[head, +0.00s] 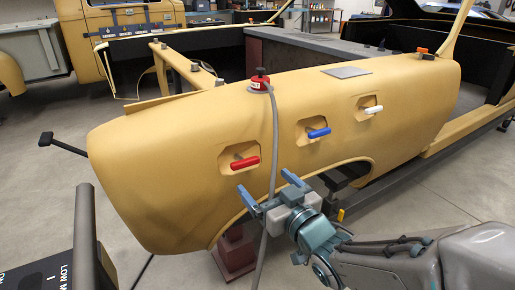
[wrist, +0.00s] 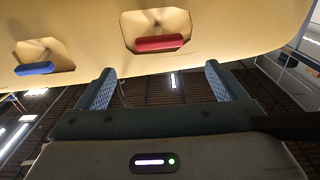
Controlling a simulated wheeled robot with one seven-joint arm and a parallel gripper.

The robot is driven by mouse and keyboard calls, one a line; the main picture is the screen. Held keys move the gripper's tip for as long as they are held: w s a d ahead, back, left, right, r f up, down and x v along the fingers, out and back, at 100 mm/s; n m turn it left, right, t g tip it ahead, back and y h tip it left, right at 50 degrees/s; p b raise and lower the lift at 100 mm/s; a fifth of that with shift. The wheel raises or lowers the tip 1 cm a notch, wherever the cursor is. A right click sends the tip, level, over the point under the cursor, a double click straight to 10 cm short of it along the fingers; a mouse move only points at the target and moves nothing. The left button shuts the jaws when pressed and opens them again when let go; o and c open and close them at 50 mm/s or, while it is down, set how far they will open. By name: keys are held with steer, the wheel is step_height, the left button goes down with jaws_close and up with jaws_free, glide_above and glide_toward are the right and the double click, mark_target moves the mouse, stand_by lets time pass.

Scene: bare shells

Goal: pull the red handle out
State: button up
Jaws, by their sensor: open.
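The red handle (head: 245,162) is a short bar in a recess on the side of a yellow body shell (head: 180,150). It also shows in the wrist view (wrist: 160,43), above and ahead of the jaws. My gripper (head: 270,188) is open and empty, to the lower right of the red handle in the head view and apart from it. In the wrist view its two fingers (wrist: 160,80) stand wide apart, with nothing between them.
A blue handle (head: 319,133) and a white handle (head: 373,110) sit in similar recesses to the right. A grey hose (head: 274,140) hangs down the shell from a red-based fitting (head: 260,80) and passes close by my gripper. A dark red block (head: 234,252) stands below the shell.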

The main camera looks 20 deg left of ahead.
mark_target(247, 163)
steer(key=p+x, duration=0.4)
steer(key=x, duration=0.6)
steer(key=shift+w+a, duration=0.2)
steer(key=shift+a, duration=0.05)
